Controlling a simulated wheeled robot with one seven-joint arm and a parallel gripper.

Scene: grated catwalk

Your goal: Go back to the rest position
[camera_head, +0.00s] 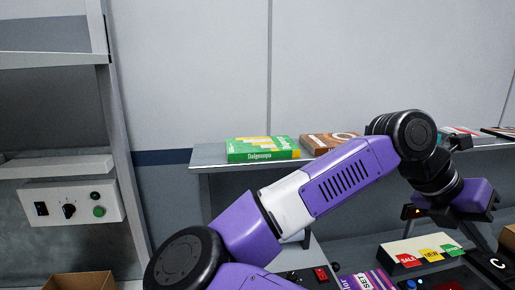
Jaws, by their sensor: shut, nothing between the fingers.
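My purple and white arm reaches from the bottom middle up to a black elbow and down to the right. My gripper (463,219) is at the right, below the black wrist joint, above the counter with the coloured labels. Its fingertips are partly hidden and hard to make out. It is shut and I see nothing held in it.
A green book (262,149) and a brown book (325,142) lie on a grey shelf (212,157) behind the arm. A control box (70,205) hangs at the left. A cardboard box (78,281) is at lower left. A label stand (425,250) stands below my gripper.

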